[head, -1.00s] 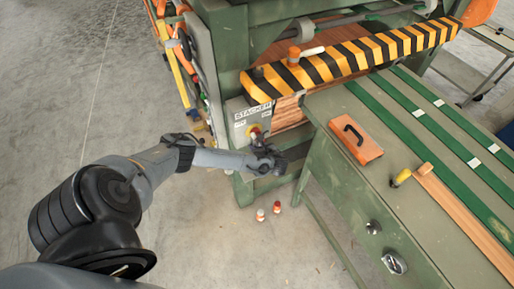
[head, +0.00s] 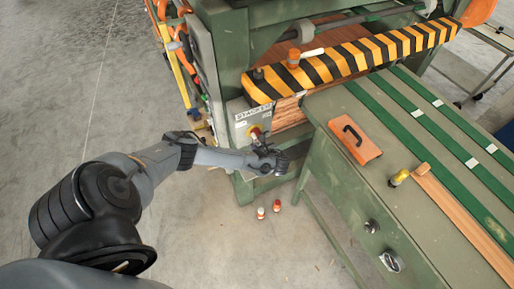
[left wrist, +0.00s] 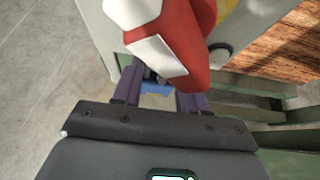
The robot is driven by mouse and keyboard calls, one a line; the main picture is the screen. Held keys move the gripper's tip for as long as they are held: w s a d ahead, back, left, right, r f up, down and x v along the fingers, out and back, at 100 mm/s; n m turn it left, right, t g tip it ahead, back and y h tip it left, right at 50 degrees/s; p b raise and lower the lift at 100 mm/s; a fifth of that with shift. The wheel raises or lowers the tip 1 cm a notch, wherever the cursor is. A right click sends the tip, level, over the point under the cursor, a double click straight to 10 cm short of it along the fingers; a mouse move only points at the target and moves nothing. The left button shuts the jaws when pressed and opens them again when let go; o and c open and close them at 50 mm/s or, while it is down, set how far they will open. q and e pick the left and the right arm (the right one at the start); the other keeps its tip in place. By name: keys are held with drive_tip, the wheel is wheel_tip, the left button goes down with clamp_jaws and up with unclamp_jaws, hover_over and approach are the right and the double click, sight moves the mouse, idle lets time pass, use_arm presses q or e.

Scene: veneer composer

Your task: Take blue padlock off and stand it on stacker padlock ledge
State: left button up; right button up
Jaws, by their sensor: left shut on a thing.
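My left gripper (head: 278,163) is at the front of the green machine, just below and right of the grey STACKER box (head: 248,120). In the left wrist view its purple fingers (left wrist: 157,88) are closed on a small blue thing, the blue padlock (left wrist: 155,89), mostly hidden between them. A large red piece with a white label (left wrist: 172,45) hangs over the fingertips and hides part of the view. In the head view the gripper hides the padlock. I cannot make out the padlock ledge. My right gripper is not in view.
A yellow-and-black striped guard (head: 350,58) runs above the box. The green table (head: 335,175) stands close to the right of the gripper, carrying an orange block with a black handle (head: 356,140). Two small red-and-white items (head: 268,210) are on the floor below. Open floor lies left.

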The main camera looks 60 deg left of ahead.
use_arm(q)
drive_tip(key=shift+w+d+p, duration=0.1)
drive_tip(key=shift+d+p, duration=0.2)
drive_tip(key=shift+d, duration=0.8)
clamp_jaws()
drive_tip(key=d+p, duration=0.1)
drive_tip(key=d, duration=0.3)
drive_tip(key=shift+d+f, duration=0.1)
drive_tip(key=shift+d, duration=0.25)
